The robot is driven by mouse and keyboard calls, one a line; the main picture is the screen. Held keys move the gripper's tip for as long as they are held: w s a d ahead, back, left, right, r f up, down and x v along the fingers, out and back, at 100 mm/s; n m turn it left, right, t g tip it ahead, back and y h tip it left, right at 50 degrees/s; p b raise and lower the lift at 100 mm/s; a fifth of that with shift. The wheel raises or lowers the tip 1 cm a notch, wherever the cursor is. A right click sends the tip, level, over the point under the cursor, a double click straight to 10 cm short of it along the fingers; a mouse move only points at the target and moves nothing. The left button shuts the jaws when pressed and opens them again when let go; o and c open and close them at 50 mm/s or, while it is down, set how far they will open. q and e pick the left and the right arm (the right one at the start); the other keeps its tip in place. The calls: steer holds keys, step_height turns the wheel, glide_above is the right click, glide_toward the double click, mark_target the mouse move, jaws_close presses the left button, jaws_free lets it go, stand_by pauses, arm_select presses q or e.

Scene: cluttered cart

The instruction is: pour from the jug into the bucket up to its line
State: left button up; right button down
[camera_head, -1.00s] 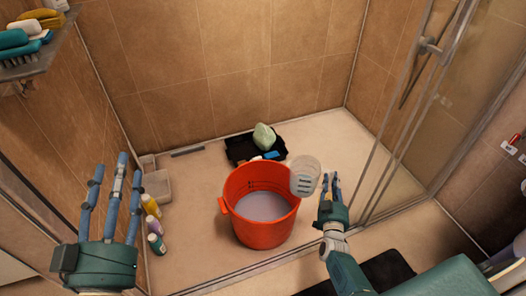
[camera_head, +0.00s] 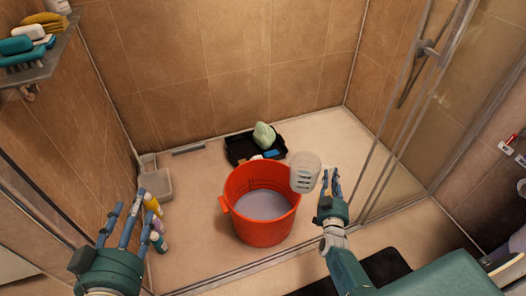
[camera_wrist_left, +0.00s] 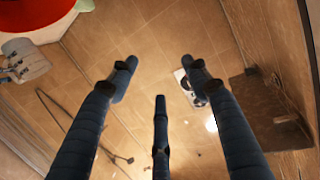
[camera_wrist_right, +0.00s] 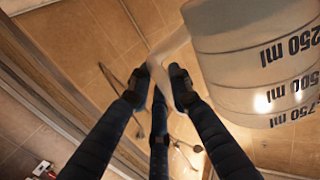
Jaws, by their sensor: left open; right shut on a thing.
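The orange-red bucket (camera_head: 262,232) stands on the shower floor with a pale greyish liquid (camera_head: 265,206) inside. Dark marks show on its inner wall above the liquid. The translucent white jug (camera_head: 305,172) is at the bucket's upper right rim. My right gripper (camera_head: 331,182) is shut on the jug, apparently at its handle. The jug's ml marks show large in the right wrist view (camera_wrist_right: 255,65). I see no stream, and cannot tell how much the jug holds. My left gripper (camera_head: 128,222) is open and empty, left of the bucket.
Bottles (camera_head: 152,204) and a clear box (camera_head: 156,185) stand along the left wall. A black tray (camera_head: 238,150) with a green item (camera_head: 264,135) lies behind the bucket. A glass panel (camera_head: 400,130) is on the right. A shelf (camera_head: 50,65) is at upper left.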

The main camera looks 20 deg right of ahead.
arm_select(q)
steer(key=shift+s+a+f+g+y+p, duration=0.1)
steer(key=shift+s+a+f+g+y, duration=0.1)
steer(key=shift+s+f+g, duration=0.4)
steer(key=shift+s+a+f+g+y+p, duration=0.1)
steer(key=shift+a+f+g+p, duration=0.1)
steer(key=shift+f, duration=0.75)
steer(key=shift+s+a+f+g+y+p, duration=0.15)
steer(key=shift+s+f+g, duration=0.2)
steer(key=shift+f, duration=0.4)
arm_select(e)
steer(key=shift+r, duration=0.55)
